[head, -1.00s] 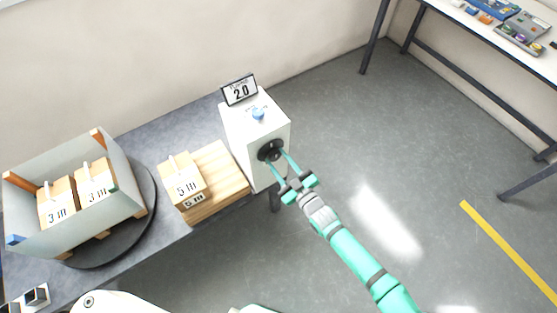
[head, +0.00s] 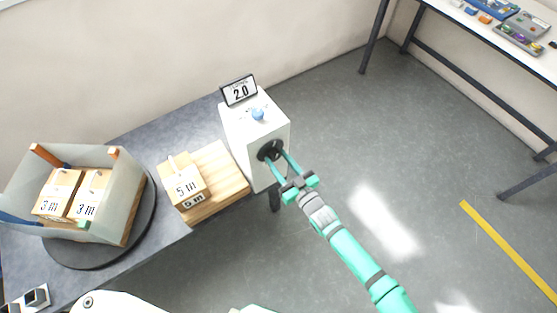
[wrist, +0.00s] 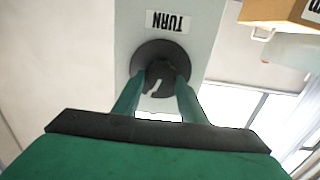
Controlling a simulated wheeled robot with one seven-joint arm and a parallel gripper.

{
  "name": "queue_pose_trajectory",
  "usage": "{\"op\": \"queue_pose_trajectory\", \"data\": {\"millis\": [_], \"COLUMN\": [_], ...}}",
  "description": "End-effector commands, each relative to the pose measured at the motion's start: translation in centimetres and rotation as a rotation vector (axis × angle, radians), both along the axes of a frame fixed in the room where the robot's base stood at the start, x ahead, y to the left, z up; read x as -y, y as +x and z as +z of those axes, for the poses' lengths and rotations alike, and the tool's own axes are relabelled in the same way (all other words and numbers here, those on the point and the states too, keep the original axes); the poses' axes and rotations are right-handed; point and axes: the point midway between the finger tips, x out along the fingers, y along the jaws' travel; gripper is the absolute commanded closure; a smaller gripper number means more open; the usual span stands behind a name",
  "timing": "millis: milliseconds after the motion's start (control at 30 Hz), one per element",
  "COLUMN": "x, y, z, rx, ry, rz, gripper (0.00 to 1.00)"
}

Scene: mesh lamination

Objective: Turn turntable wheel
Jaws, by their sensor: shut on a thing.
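The turntable wheel (head: 270,149) is a small black disc on the front face of a white box (head: 252,128). In the wrist view the wheel (wrist: 160,70) shows below an upside-down "TURN" label (wrist: 168,22). My gripper (head: 277,160) has its two green fingers on either side of the wheel's hub, shut on it. The dark round turntable (head: 148,208) lies on the table at left. It bears a pale open-topped box (head: 112,205) holding two wooden blocks marked "3 m".
A wooden block (head: 183,182) marked "5 m" sits on wooden boards (head: 222,170) between turntable and white box. A "20" sign (head: 239,91) and blue knob (head: 257,113) are on top of the white box. Another table (head: 500,50) stands at far right; the floor between is clear.

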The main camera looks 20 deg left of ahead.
Motion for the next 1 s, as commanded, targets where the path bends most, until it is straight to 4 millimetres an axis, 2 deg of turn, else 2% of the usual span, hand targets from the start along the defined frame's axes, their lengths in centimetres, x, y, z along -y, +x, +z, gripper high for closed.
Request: {"op": "queue_pose_trajectory", "data": {"millis": [67,100,133,167,433,567,1000], "x": [-0.1,-0.1,-0.1,-0.1,0.0,0.6,6.6], "y": [-0.1,-0.1,-0.1,-0.1,-0.1,-0.5,-5.1], "z": [0.0,0.0,0.0,0.0,0.0,0.0,0.0], "rx": [0.001,0.001,0.001,0.001,0.001,0.001,0.000], "ry": [0.001,0.001,0.001,0.001,-0.001,-0.001,-0.001], "rz": [0.002,0.002,0.002,0.002,0.001,0.000,-0.001], "gripper": [0.84,0.52,0.45,0.43,0.43,0.43,0.43]}}
